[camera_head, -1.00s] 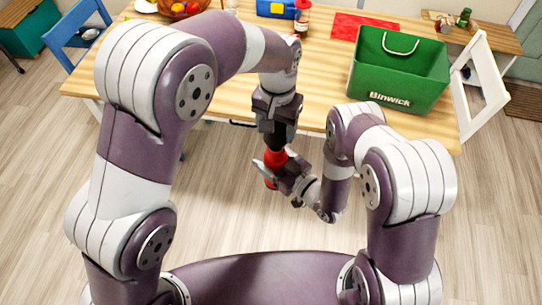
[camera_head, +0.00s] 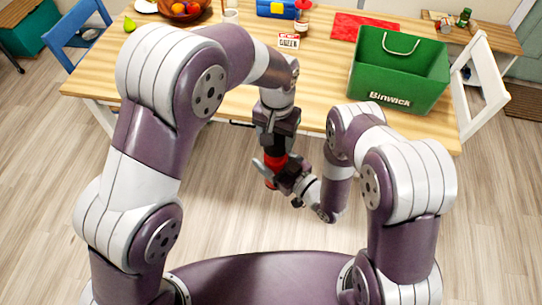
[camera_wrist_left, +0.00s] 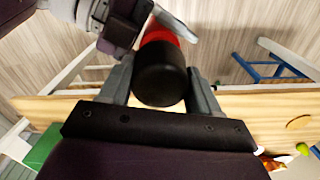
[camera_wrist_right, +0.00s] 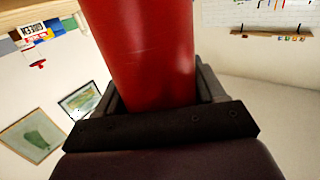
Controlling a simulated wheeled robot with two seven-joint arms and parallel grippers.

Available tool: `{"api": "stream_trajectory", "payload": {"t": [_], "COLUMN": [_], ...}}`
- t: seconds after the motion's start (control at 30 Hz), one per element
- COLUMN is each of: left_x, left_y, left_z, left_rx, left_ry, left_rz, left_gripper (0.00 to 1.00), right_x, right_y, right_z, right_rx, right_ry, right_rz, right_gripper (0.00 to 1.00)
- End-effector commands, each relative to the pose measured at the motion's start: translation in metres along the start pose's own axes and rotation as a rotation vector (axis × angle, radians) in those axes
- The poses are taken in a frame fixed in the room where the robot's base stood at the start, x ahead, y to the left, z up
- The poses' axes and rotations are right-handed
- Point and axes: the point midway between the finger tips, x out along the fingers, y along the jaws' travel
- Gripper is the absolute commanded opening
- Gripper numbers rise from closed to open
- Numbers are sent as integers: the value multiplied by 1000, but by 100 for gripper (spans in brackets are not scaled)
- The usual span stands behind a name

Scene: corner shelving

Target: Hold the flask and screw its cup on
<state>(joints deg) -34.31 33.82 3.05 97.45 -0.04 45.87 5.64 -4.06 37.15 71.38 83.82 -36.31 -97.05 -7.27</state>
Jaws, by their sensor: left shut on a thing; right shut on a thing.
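The red flask (camera_head: 278,161) stands roughly upright in front of the table, below my left gripper. It also fills the middle of the right wrist view (camera_wrist_right: 150,50). My right gripper (camera_head: 271,170) is shut around its body from the side. The black cup (camera_wrist_left: 162,78) is between the fingers of my left gripper (camera_head: 271,148), which is shut on it from above. In the left wrist view, the cup's round end faces the camera and the red flask (camera_wrist_left: 160,36) shows directly behind it. Whether the cup's thread is engaged is hidden.
A wooden table (camera_head: 215,110) is beyond the grippers. On it are a green crate (camera_head: 399,72) at the right, a red cloth (camera_head: 362,27), a blue box (camera_head: 277,9) and a fruit bowl (camera_head: 184,13). Open floor (camera_head: 225,205) surrounds the flask.

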Motion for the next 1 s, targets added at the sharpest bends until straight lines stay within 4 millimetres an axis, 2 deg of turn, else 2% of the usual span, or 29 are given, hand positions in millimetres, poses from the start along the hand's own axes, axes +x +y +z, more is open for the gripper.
{"api": "stream_trajectory", "payload": {"t": [0.53,0.83,1.0], "left_x": [-1,15,17], "left_y": [0,0,0], "left_z": [0,0,-1], "left_rx": [0,0,0], "left_ry": [1,-1,1], "left_rz": [0,0,0], "left_gripper": [33,33,33], "right_x": [0,0,0], "right_y": [0,0,0], "right_z": [-1,-1,-1], "right_rx": [-1,-1,-1], "right_ry": [2,2,2], "right_rz": [0,0,0], "right_gripper": [14,14,14]}}
